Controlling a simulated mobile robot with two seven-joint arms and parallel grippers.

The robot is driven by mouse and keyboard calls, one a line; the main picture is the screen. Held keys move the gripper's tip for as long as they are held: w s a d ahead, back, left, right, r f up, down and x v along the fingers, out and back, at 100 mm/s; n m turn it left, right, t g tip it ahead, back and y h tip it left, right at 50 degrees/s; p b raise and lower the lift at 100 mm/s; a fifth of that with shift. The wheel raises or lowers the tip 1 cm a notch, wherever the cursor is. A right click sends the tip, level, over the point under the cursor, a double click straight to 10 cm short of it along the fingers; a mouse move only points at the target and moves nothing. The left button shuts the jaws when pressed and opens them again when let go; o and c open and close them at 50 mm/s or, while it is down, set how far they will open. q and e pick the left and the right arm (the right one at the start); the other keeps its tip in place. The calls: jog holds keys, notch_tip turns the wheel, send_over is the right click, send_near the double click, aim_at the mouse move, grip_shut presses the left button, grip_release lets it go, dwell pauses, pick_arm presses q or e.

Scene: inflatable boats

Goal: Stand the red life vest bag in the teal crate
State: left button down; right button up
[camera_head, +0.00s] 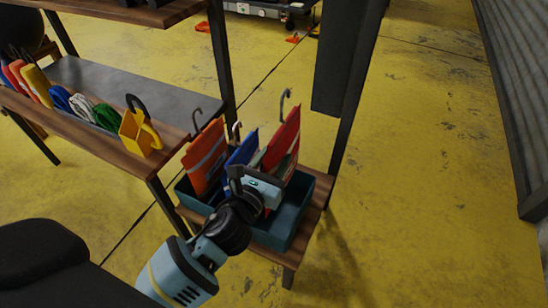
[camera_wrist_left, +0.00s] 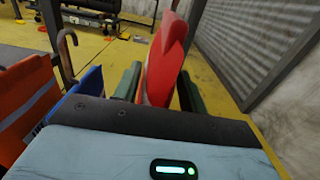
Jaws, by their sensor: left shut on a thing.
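The red life vest bag (camera_head: 284,137) is upright and slightly tilted, with a grey hook at its top. My left gripper (camera_head: 270,183) is shut on it; the wrist view shows the red bag (camera_wrist_left: 166,58) between the two dark green fingers. The teal crate (camera_head: 292,229) stands on a low wooden shelf. The bag is over or inside its right half; its lower end is hidden by my gripper, so I cannot tell whether it touches the crate floor. My right gripper is not in view.
An orange bag (camera_head: 205,157) and a blue bag (camera_head: 241,150) stand in the crate to the left of the red one. A dark shelf post (camera_head: 349,110) rises behind the crate. A yellow bag (camera_head: 139,133) sits on the left shelf. The yellow floor at right is clear.

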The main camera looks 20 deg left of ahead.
pick_arm(q)
notch_tip(320, 180, down, 11)
jog(key=b, duration=0.8)
jog(key=shift+f+b, duration=0.5)
jog(key=shift+f, duration=0.4)
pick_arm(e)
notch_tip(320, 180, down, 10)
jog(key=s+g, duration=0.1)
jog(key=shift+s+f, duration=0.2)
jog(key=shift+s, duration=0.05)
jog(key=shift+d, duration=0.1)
